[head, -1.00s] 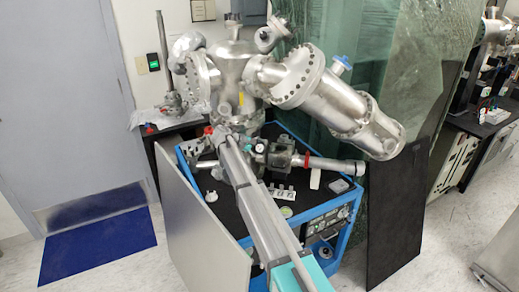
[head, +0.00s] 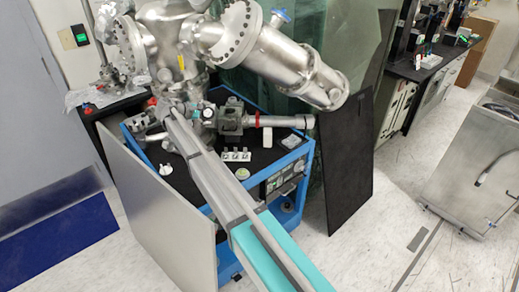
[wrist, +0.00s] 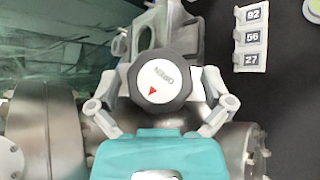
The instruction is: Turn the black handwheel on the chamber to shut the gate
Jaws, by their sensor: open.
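The black handwheel (wrist: 160,81) faces the wrist camera. Its white cap carries the word OPEN and a red arrow, which points toward the lower left of the wrist view. My gripper (wrist: 166,84) is open, with one pale finger on each side of the handwheel. I cannot tell whether the fingers touch its rim. The steel chamber (head: 165,42) stands on a blue-framed cart (head: 292,182) in the head view. My arm reaches across the cart toward the fittings below the chamber. The handwheel and my fingertips cannot be made out there.
A number plate (wrist: 250,38) reading 92, 56 and 27 lies on the cart's black top in the wrist view. A steel pipe (head: 285,121) with a red ring extends right of the valve body. A dark panel (head: 347,150) leans at the right. Open floor lies beyond it.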

